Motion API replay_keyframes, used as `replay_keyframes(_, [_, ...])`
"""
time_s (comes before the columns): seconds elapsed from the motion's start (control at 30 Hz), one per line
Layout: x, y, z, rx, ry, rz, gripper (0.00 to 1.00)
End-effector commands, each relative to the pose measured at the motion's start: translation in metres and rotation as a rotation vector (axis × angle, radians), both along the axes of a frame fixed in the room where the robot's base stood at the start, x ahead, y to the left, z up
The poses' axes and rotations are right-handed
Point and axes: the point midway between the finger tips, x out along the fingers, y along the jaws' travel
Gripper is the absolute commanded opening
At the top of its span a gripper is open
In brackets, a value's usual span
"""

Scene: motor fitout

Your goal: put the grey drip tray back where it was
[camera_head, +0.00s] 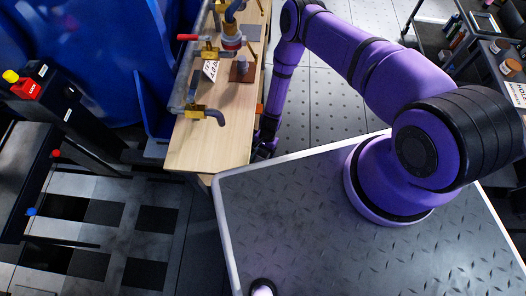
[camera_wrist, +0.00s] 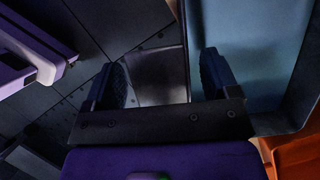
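My gripper (camera_head: 265,148) hangs low beside the right edge of the wooden bench, at the end of my purple arm. In the wrist view its two dark fingers stand wide apart (camera_wrist: 163,82), with nothing clearly held between them. No drip tray can be picked out surely.
The wooden bench (camera_head: 212,148) carries brass-and-grey pipe fittings (camera_head: 206,114), a red-handled valve (camera_head: 188,37) and a brown block (camera_head: 243,70). A blue-grey panel (camera_wrist: 262,50) stands close right of my fingers. A cluttered shelf (camera_head: 431,40) is at upper right. Tiled floor (camera_head: 318,110) lies open right of the bench.

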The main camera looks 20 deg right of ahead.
Motion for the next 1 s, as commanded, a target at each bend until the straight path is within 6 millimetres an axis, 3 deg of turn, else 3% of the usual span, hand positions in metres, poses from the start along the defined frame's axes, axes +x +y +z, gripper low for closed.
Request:
replay_keyframes(0.33, [0.002,-0.001,0.005,0.000,-0.001,0.000,0.81])
replay_keyframes(0.7, [0.016,-0.014,0.054,0.000,-0.001,0.000,0.81])
replay_keyframes(1.0, [0.021,-0.020,0.071,0.000,0.000,0.000,0.81])
